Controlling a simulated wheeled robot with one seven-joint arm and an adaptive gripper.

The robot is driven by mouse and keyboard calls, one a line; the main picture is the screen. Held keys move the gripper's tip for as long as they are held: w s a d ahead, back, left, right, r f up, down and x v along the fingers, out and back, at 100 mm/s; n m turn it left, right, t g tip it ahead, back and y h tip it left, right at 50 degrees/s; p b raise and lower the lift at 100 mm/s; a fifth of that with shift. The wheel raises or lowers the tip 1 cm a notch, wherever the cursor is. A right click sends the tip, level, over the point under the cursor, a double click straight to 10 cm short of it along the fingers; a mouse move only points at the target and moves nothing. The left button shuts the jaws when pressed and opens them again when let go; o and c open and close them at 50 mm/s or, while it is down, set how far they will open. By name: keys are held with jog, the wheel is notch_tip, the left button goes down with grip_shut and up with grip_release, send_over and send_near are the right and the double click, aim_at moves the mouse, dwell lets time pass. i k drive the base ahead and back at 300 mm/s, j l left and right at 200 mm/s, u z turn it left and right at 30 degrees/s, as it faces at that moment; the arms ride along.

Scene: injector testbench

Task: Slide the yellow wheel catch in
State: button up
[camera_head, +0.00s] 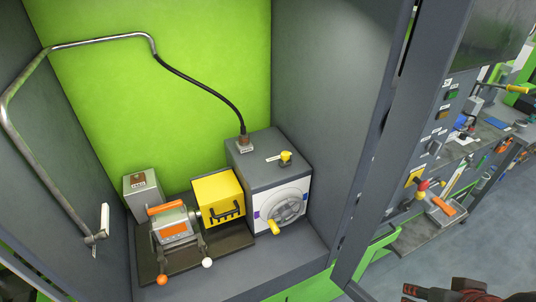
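A grey box (262,180) stands at the right of the green-backed bay. Its white front plate carries a round grey handwheel (290,207) with a yellow handle (275,228) at its lower left. A small yellow knob, which looks like the wheel catch (286,156), sits on the box top beside a small label; how far in it is, I cannot tell. My gripper (468,293) shows only partly, dark with red parts, at the bottom right edge. It is outside the bay, well apart from the box. Its fingertips are not clear.
Left of the box are a yellow block (218,190) and a clamp fixture with an orange handle (172,225) on a dark plate. A bent metal pipe (100,41) with a black hose runs above. A grey post (385,150) borders the bay at right.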

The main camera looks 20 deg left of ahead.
aim_at(285, 155)
jog(key=u, duration=1.2)
